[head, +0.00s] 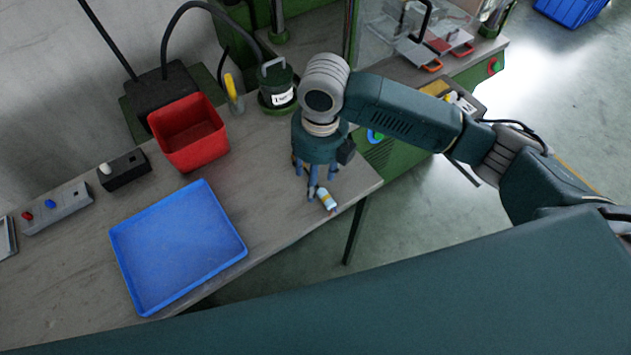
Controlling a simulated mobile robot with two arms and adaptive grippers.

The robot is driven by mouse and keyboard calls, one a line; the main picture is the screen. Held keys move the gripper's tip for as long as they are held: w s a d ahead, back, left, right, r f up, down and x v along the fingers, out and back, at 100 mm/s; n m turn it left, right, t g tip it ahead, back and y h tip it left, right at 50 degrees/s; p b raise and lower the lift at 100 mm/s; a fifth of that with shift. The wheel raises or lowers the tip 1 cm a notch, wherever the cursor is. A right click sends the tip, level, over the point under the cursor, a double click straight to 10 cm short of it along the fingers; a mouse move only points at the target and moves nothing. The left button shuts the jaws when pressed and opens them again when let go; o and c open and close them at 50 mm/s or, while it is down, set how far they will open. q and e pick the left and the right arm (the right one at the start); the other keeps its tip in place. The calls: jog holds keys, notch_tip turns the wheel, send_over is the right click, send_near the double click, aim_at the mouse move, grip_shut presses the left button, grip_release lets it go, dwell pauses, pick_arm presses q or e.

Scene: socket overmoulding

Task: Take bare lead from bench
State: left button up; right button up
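My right gripper (314,182) points down over the right end of the grey bench (265,195), its blue-grey fingers low above the top. A small white piece with a blue and yellow band (326,200) is right beside the fingertips. I cannot tell whether it lies on the bench or touches a finger, nor whether the fingers are open or shut. I cannot make out a bare lead for certain; the gripper hides part of the bench. My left gripper is not in view.
A blue tray (180,245) lies at the bench's front, with a red bin (188,134) behind it. A dark green canister (276,88) and a yellow-handled tool (233,94) stand near the gripper. Small boxes (124,171) (57,208) sit at left. Bench between tray and gripper is clear.

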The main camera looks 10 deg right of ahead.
jog(key=d+r+n, duration=0.1)
jog(key=d+n, duration=0.1)
jog(key=p, duration=0.1)
send_over(323, 196)
jog(key=shift+h, duration=0.3)
jog(key=f, duration=0.5)
jog(key=shift+w, duration=0.25)
jog(key=f, duration=0.1)
jog(key=f+p, duration=0.1)
jog(key=f, duration=0.1)
jog(key=f+p, duration=0.1)
jog(key=shift+s+f, duration=0.35)
jog(key=shift+s, duration=0.05)
jog(key=shift+w+f, duration=0.1)
jog(key=shift+f, duration=0.25)
jog(key=c, duration=1.3)
